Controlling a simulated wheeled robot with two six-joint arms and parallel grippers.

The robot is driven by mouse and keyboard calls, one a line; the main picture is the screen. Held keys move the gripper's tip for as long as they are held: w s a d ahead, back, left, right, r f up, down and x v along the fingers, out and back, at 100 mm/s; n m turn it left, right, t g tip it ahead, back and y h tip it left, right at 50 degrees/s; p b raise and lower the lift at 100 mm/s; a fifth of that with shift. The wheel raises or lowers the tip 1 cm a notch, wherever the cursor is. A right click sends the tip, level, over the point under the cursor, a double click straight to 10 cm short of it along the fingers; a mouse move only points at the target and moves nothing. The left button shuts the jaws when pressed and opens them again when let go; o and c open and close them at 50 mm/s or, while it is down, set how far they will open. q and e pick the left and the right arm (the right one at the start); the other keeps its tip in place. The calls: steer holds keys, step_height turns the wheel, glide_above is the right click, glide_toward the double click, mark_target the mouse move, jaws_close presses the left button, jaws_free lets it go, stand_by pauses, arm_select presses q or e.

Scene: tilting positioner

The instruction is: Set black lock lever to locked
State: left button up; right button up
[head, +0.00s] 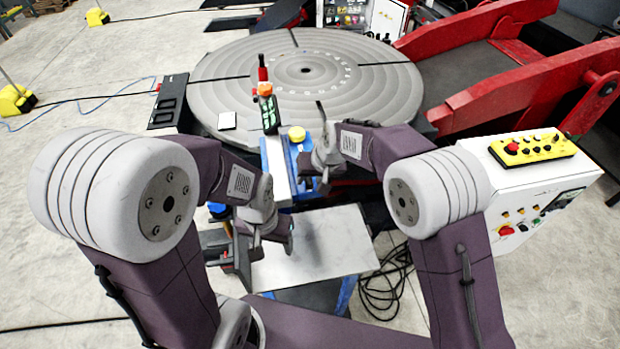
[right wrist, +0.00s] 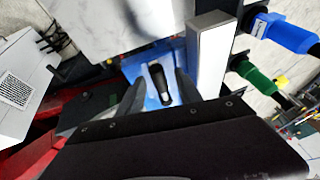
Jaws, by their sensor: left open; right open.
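The black lock lever (right wrist: 160,82) shows in the right wrist view. It stands at a pale slot on a blue plate (right wrist: 142,68). My right gripper (right wrist: 158,92) is open, with one dark finger on each side of the lever. I cannot tell whether either finger touches it. In the head view my right gripper (head: 317,172) is at the blue-sided fixture in front of the round table, and I cannot make out the lever there. My left gripper (head: 270,243) is open and empty, lower down, over the pale plate (head: 330,255).
The round grooved table (head: 220,80) lies beyond the grippers. A white control cabinet (head: 545,200) with a yellow pendant (head: 532,147) stands at the right. Red arms (head: 520,85) rise behind it. Blue and green handles (right wrist: 285,34) lie right of the right gripper in its wrist view.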

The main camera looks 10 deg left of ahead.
steer(key=b+v, duration=0.2)
steer(key=v, duration=0.6)
steer(key=shift+r+b, duration=0.3)
steer(key=shift+b, duration=0.1)
steer(key=shift+d, duration=0.1)
steer(key=shift+s, duration=0.1)
